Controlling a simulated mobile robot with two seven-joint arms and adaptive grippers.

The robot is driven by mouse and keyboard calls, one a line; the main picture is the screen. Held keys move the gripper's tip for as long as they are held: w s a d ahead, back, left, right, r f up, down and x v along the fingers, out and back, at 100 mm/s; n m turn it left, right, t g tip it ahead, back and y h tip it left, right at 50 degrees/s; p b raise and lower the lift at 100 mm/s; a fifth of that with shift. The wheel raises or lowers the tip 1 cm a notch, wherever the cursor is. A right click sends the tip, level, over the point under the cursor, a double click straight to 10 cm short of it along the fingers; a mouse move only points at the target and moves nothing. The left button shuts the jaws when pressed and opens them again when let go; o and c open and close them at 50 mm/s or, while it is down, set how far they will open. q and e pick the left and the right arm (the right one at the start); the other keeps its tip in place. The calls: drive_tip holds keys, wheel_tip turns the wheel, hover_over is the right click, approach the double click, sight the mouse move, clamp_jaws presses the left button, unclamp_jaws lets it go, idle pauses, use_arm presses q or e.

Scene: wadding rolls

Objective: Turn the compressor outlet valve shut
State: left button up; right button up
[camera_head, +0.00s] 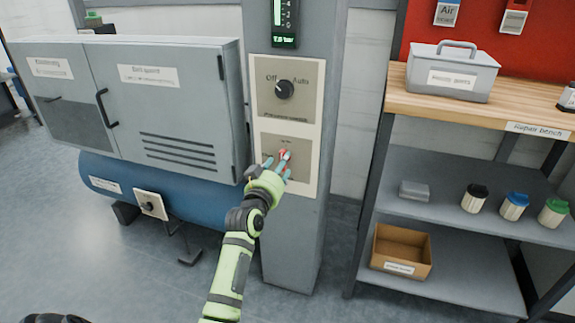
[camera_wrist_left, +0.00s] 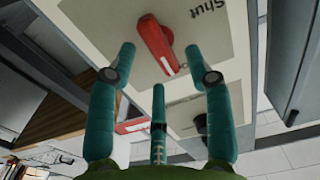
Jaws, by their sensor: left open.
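The valve's red lever (camera_head: 285,154) is on a beige plate (camera_head: 305,172) low on the grey column, below the Off/Auto selector (camera_head: 284,89). In the left wrist view the red lever (camera_wrist_left: 153,42) has a white stripe near its end, and the word "Shut" is printed beside it. My left gripper (camera_head: 276,165) is open at the plate. Its teal fingers spread around the lever's striped end, two to either side and one below in the wrist view. I cannot tell whether any finger touches it. My right gripper is not in view.
A grey cabinet (camera_head: 190,100) and a blue tank (camera_head: 110,190) with a small plate and black knob (camera_head: 149,206) stand left of the column. A workbench (camera_head: 395,102) with shelves, jars and a cardboard box (camera_head: 402,250) stands right. The floor in front is clear.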

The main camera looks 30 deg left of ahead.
sight(284, 172)
use_arm(q)
drive_tip(key=shift+b+x, duration=0.35)
drive_tip(key=shift+x, duration=1.5)
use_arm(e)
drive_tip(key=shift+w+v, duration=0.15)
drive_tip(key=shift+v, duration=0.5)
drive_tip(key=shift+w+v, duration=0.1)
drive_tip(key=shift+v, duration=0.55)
use_arm(q)
clamp_jaws()
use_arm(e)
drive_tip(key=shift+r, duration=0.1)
